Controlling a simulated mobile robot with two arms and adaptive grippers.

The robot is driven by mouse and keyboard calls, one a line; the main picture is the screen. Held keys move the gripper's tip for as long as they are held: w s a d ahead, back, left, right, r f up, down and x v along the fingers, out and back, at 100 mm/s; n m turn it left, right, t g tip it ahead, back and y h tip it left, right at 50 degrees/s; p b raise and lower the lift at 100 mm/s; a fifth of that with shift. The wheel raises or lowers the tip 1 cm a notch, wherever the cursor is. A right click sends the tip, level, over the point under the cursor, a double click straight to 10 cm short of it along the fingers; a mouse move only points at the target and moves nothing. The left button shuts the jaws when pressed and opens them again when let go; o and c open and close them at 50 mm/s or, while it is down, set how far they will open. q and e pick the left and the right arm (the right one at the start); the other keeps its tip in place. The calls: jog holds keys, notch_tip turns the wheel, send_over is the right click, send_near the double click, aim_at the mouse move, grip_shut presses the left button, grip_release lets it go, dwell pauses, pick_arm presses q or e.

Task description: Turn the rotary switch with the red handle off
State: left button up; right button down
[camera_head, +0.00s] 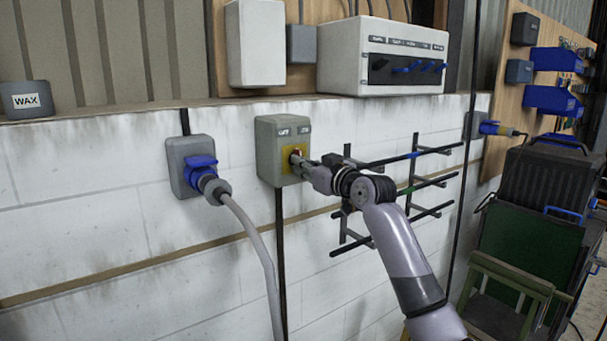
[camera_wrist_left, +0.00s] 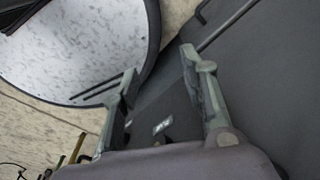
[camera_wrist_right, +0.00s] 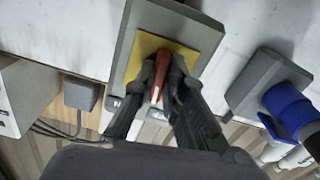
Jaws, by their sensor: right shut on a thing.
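The rotary switch is a grey box (camera_head: 272,150) on the white block wall, with a yellow plate (camera_head: 288,158) and a red handle. In the right wrist view the red handle (camera_wrist_right: 160,70) stands between the fingers in front of the yellow plate (camera_wrist_right: 188,57). My right gripper (camera_head: 301,160) is shut on the red handle, and its fingers (camera_wrist_right: 163,85) hide part of it. My left gripper (camera_wrist_left: 160,95) is open and empty in the left wrist view, away from the switch. The left arm does not show in the head view.
A blue plug in a socket (camera_head: 186,160) with a hanging grey cable is left of the switch. A rack with black bars (camera_head: 400,185) is to its right. A white box with switches (camera_head: 385,58) is above. Green and black crates (camera_head: 530,220) stand at far right.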

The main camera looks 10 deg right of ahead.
jog(key=shift+d+n, duration=0.15)
jog(key=shift+n, duration=3.05)
jog(key=c, duration=1.7)
grip_release()
jog(key=shift+r, duration=0.1)
jog(key=shift+o, duration=0.2)
jog(key=v, duration=1.2)
